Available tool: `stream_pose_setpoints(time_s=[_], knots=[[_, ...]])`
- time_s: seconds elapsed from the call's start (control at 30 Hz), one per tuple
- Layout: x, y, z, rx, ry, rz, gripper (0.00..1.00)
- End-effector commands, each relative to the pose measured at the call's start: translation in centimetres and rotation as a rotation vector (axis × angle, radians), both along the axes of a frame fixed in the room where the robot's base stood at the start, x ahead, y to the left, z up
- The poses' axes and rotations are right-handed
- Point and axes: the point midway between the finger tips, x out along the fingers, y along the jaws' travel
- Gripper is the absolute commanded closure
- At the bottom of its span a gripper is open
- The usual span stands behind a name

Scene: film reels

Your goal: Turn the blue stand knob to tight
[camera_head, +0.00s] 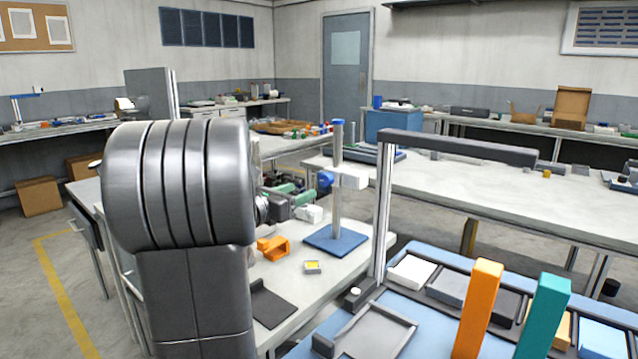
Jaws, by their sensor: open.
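The stand has a blue base plate (336,241), an upright post (337,150) and a white block (350,178) on the post. The blue knob (325,180) sits at the left side of that block; its marking or setting is too small to read. My arm's large grey link fills the left foreground and hides part of the bench. My gripper (301,198) seems to show small beyond that link, open, left of the knob and apart from it. Its fingers are hard to separate from the green and dark parts around them.
An orange bracket (273,248), a small yellow-topped box (312,267) and a dark tray (272,304) lie on the bench. A grey gantry frame (383,205) rises right of the stand. Orange (478,308) and teal (546,315) posts stand in the right foreground.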

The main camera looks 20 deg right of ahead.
Motion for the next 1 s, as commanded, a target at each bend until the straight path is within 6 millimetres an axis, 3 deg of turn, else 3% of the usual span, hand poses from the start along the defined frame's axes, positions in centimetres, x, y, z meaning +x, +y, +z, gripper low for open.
stream_pose_setpoints(time_s=[0.2, 0.4, 0.6, 0.87, 0.9, 1.0], knots=[[2.4, -4.4, -0.2, 0.001, 0.001, -0.004, 0.48], [4.1, -7.1, -0.1, 0.001, -0.001, -0.003, 0.48], [4.8, -8.3, 0.0, 0.0, 0.0, -0.001, 0.48], [4.9, -8.4, 0.0, 0.001, 0.001, 0.0, 0.48], [4.9, -8.4, 0.0, 0.0, 0.0, 0.0, 0.5], [4.9, -8.4, 0.0, 0.0, 0.0, 0.0, 0.69]])
